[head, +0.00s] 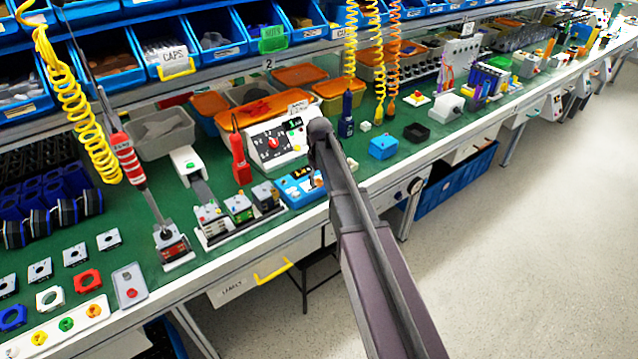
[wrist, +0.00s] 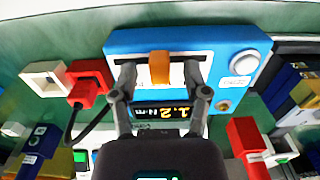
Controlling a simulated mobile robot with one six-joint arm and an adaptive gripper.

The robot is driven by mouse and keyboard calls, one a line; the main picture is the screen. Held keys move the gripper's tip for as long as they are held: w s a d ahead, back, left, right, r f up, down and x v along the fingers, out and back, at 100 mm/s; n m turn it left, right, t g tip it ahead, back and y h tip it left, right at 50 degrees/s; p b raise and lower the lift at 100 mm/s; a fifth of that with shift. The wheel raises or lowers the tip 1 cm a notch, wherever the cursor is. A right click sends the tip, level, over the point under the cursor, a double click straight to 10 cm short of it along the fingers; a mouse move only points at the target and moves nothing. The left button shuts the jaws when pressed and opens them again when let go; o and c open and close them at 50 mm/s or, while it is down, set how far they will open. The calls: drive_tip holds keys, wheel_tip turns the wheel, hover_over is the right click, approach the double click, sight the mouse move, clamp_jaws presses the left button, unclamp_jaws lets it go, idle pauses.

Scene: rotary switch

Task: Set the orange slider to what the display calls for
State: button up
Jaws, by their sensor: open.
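The blue box (wrist: 225,45) lies under my gripper in the wrist view. Its orange slider (wrist: 160,67) sits in a slot, near the middle of the pale scale. A dark display (wrist: 165,112) with yellow characters is on the same box; it seems to include "1.2", but the rest is hard to read. My gripper (wrist: 158,80) is open, with one finger on each side of the slider; whether they touch it is unclear. In the head view the blue box (head: 291,190) is at the bench's front edge, partly behind my arm, and the slider cannot be made out.
A white box with a red knob (head: 273,143) stands behind the blue box. A red tool (head: 239,158) stands to its left. A round white button (wrist: 243,62) is on the box.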

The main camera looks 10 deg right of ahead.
drive_tip(key=shift+f, duration=0.15)
clamp_jaws()
idle(0.4)
